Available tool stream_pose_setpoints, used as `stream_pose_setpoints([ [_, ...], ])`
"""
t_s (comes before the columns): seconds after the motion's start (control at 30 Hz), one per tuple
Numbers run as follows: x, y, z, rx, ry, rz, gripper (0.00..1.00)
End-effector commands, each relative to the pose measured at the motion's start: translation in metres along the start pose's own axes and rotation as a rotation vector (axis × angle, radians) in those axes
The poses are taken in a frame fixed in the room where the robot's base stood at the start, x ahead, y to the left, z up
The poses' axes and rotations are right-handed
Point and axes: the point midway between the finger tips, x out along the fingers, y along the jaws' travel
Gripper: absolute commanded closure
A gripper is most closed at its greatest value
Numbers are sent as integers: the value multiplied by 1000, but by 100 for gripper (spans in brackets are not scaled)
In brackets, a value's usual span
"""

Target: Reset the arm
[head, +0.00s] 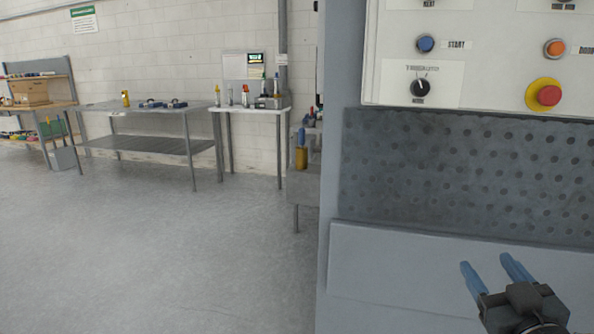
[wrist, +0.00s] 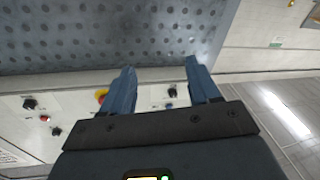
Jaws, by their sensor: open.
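My gripper (head: 492,272) shows at the lower right of the head view, in front of the lower part of the grey washer cabinet (head: 455,265). Its two blue fingers stand apart with nothing between them. In the wrist view my gripper (wrist: 158,82) is also open and empty. Behind the fingers there is the washer's control panel (wrist: 70,112), upside down, with knobs and buttons. The perforated metal sheet (wrist: 80,40) fills the top left of that view. The fingers look apart from the panel.
In the head view the panel carries a blue start button (head: 425,44), a black timer knob (head: 420,88) and a red emergency button (head: 548,95). Metal tables (head: 150,108) stand along the far wall. The floor (head: 150,250) at left is clear.

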Motion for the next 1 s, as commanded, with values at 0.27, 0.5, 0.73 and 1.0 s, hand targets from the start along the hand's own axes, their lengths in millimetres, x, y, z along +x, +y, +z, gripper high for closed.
stream_pose_setpoints([
  [0.27, -106, -62, 52, 147, -104, 17, 39],
  [0.5, -203, -91, 72, 221, -185, 19, 39],
  [0.73, -294, -102, 70, 255, -252, -2, 39],
  [1.0, -384, -95, 48, 264, -314, -65, 39],
])
